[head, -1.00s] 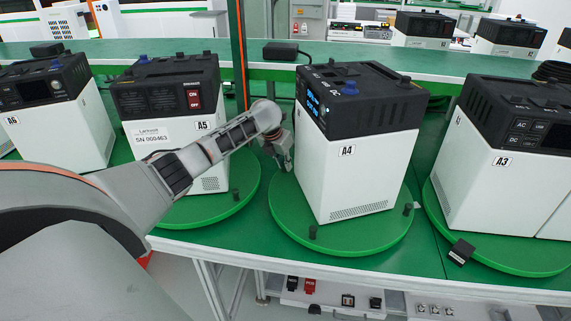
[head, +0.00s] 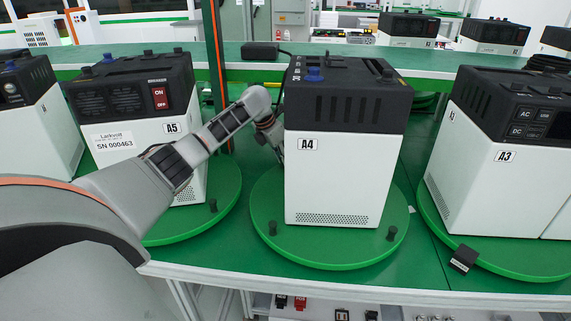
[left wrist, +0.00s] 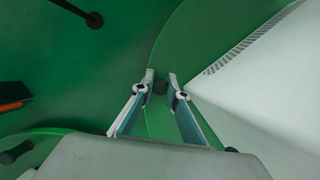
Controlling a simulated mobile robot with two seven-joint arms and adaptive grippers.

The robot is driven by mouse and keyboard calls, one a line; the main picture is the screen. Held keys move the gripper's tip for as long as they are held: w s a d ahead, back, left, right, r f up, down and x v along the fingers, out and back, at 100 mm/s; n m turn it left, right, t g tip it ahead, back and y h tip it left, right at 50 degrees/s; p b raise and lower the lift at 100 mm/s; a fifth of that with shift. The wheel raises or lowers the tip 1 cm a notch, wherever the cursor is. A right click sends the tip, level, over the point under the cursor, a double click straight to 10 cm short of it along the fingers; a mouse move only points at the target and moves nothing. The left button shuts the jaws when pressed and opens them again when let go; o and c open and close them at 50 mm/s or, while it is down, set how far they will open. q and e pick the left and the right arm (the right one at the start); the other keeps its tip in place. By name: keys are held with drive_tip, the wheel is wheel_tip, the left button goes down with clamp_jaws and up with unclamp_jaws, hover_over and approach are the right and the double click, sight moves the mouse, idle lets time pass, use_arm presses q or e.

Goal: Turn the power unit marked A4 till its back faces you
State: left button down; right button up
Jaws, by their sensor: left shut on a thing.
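The power unit A4 (head: 340,180), white with a black top, stands upright on a round green turntable (head: 330,252). Its A4-marked side, with a vent along the bottom, faces me nearly square; its display face is out of sight. Two black pegs (head: 272,228) (head: 391,234) show at the turntable's front. In the left wrist view my left gripper (left wrist: 160,84) is shut on another dark peg (left wrist: 160,88) at the turntable's rim, beside the unit's white wall (left wrist: 250,95). In the head view its fingertips are hidden behind the unit's left side. My right gripper is not in view.
Unit A5 (head: 120,145) stands on its turntable to the left, close to my left arm. Unit A3 (head: 500,165) stands on another turntable at right, with a small black block (head: 463,259) at its rim. A green post (head: 214,70) rises behind my left arm.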

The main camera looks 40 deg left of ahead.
use_arm(q)
drive_tip(key=shift+f, duration=0.1)
idle(0.3)
drive_tip(key=c, duration=2.3)
unclamp_jaws()
drive_tip(key=shift+r, duration=5.05)
